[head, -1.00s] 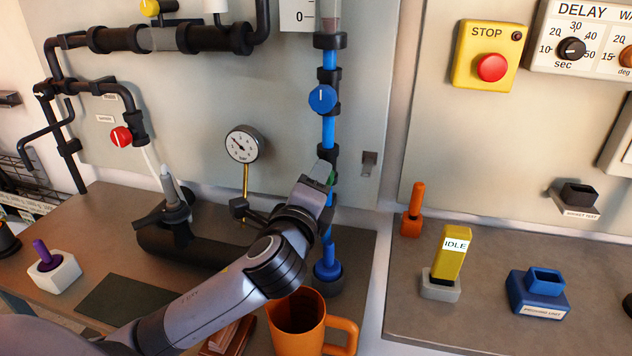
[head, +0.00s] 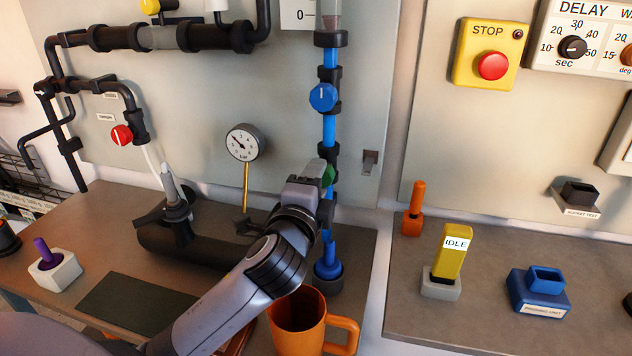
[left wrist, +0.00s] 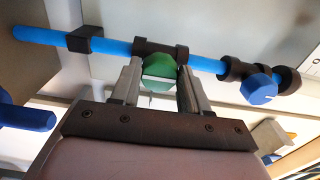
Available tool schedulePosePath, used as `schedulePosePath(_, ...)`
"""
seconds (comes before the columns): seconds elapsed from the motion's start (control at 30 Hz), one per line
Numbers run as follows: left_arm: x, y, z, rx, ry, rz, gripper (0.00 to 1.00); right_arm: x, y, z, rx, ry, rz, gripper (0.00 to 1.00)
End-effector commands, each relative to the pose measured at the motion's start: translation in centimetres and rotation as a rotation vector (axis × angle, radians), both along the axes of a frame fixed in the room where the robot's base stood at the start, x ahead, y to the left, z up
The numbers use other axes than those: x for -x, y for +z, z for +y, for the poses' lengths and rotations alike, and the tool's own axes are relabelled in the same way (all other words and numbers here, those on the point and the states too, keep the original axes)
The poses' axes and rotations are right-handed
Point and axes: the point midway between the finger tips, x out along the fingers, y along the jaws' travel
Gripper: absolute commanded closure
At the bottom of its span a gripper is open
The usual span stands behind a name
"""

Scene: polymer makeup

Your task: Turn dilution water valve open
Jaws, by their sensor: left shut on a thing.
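A vertical blue pipe (head: 329,130) with black fittings runs down the grey panel. A green round valve knob (head: 328,176) sits on a black fitting of this pipe. My left gripper (head: 320,180) is at the green knob and partly hides it. In the left wrist view the green knob (left wrist: 158,72) is between the two fingers of my left gripper (left wrist: 159,80), which are shut on it. A pale line crosses the knob. A blue knob (head: 323,97) with a white mark is higher on the pipe. My right gripper is out of view.
An orange jug (head: 298,322) stands below my left arm. A pressure gauge (head: 242,143) and a red knob (head: 122,135) are to the left. A yellow IDLE block (head: 451,262) and blue holder (head: 540,292) stand on the right bench.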

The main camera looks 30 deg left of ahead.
Motion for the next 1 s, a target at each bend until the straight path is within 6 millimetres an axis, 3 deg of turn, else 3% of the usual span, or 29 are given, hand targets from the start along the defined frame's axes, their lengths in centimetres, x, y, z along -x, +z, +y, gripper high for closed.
schedulePosePath(0.17, 0.0, -0.1, 0.0, 0.004, -0.001, 0.002, 0.85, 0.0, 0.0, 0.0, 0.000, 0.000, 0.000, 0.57)
schedulePosePath(0.2, 0.0, -0.1, 0.0, 0.004, -0.001, 0.002, 0.45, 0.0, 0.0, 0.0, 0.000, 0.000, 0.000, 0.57)
schedulePosePath(0.27, 0.0, -0.1, 0.0, 0.003, -0.001, 0.002, 0.31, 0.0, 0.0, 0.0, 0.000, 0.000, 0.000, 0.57)
schedulePosePath(0.63, 0.5, -0.1, -0.2, 0.001, -0.001, 0.002, 0.31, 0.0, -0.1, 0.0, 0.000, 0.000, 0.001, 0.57)
schedulePosePath(1.0, 5.2, -0.2, -1.4, 0.004, -0.002, 0.002, 0.31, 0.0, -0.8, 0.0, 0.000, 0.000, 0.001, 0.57)
